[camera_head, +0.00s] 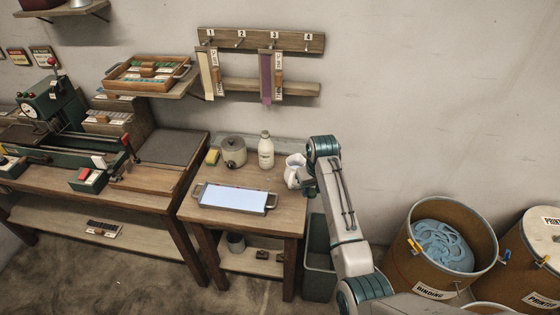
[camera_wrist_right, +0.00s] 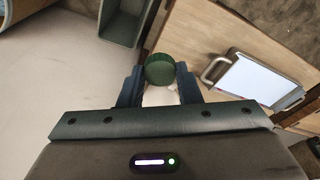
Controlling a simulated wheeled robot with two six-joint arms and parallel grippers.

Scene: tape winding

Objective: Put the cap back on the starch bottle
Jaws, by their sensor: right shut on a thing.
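The white starch bottle (camera_head: 266,152) stands upright at the back of the small wooden table in the head view. It has a narrow neck and a label; its top looks pale, and I see no green cap on it. In the right wrist view the right gripper (camera_wrist_right: 160,78) is shut on a round dark green cap (camera_wrist_right: 160,68). Something white shows between the fingers below the cap; I cannot tell what. My left gripper is not in view.
A grey pot (camera_head: 233,151) and a yellow sponge (camera_head: 212,157) stand left of the bottle. A tray with a pale sheet (camera_head: 270,203) lies in front; it also shows in the wrist view (camera_wrist_right: 295,103). A green bin (camera_head: 318,262) stands right of the table.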

